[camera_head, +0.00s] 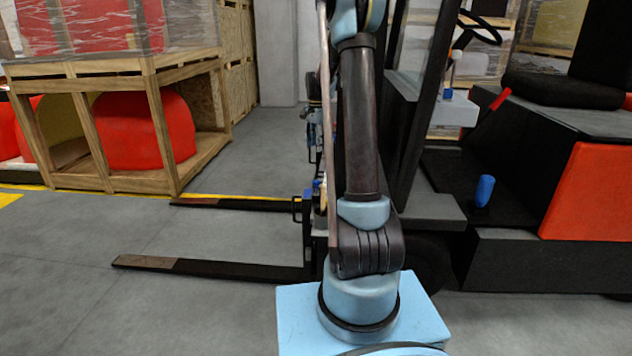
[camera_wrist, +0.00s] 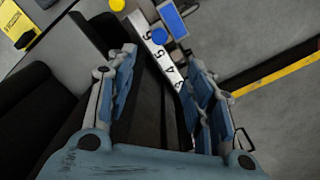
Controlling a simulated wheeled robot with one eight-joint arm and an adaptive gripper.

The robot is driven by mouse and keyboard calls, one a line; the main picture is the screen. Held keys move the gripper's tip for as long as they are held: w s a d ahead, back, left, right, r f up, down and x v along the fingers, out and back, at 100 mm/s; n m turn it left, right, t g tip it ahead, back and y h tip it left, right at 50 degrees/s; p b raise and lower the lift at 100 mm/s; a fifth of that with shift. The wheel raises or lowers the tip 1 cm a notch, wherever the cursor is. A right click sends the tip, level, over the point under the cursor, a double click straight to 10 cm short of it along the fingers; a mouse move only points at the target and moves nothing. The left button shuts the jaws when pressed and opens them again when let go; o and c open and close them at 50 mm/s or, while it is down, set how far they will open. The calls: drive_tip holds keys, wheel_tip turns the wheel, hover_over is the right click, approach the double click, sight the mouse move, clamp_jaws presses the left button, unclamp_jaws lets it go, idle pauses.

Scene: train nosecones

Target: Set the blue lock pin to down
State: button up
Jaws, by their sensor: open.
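In the wrist view, a round blue knob (camera_wrist: 159,36), which looks like the blue lock pin, sits beside a white strip with black digits (camera_wrist: 153,45). It lies just beyond the fingertips of my gripper (camera_wrist: 158,62). My gripper is open, its two fingers apart with nothing between them. The knob is seen nearly end-on, so I cannot tell whether it is up or down. In the head view a small blue part (camera_head: 317,184) shows at the fork carriage, partly hidden by my arm; I cannot tell if it is the same pin.
The forklift's two forks (camera_head: 215,267) reach left over the floor. A yellow knob (camera_wrist: 117,4) and a blue plate (camera_wrist: 172,18) are near the strip. A blue upright cylinder (camera_head: 484,190) stands on the forklift's step. A wooden crate (camera_head: 165,130) with red nosecones stands at left.

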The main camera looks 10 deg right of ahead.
hover_over(316, 190)
drive_tip(key=f, duration=1.6)
drive_tip(key=shift+w+d+f, duration=0.1)
drive_tip(key=shift+w+f, duration=0.25)
drive_tip(key=shift+f, duration=0.05)
clamp_jaws()
